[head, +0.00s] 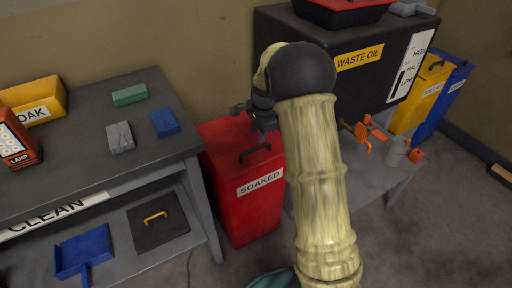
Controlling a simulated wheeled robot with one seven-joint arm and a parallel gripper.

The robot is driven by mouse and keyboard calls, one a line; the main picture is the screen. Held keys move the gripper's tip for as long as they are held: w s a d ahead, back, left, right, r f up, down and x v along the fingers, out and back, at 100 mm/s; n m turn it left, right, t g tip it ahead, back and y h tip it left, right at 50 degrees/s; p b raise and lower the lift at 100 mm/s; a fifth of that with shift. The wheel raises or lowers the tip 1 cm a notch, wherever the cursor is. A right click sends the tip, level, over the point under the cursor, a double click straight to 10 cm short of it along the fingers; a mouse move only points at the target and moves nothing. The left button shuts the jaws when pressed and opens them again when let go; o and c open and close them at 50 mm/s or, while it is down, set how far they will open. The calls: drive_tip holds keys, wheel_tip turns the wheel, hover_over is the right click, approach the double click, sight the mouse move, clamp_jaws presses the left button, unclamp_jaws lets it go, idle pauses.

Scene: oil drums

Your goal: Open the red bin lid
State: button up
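The red bin (262,205) stands on the floor between the grey bench and the waste oil tank, with a "SOAKED" label on its front. Its red lid (222,136) looks shut and carries a black bar handle (255,153) near the front edge. My gripper (257,118) is dark and hangs over the far part of the lid, behind the handle in the picture. It seems apart from the handle; I cannot tell whether it touches the lid. Its fingers are small and dark, so their opening is unclear. My pale yellow arm hides the lid's right side.
The grey bench (75,90) on the left holds a yellow bin, a lamp box and several small blocks. A black waste oil tank (350,75) stands right, with orange taps below. Yellow (418,95) and blue (445,95) bins stand farther right. Floor at lower right is clear.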

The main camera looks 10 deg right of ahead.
sight(256, 149)
drive_tip(key=f, duration=0.2)
drive_tip(key=w+f+b, duration=0.1)
drive_tip(key=f, duration=0.4)
drive_tip(key=shift+w+a+f, duration=0.2)
drive_tip(key=shift+w+f, duration=0.05)
drive_tip(key=shift+f, duration=0.1)
drive_tip(key=shift+c, duration=0.4)
clamp_jaws()
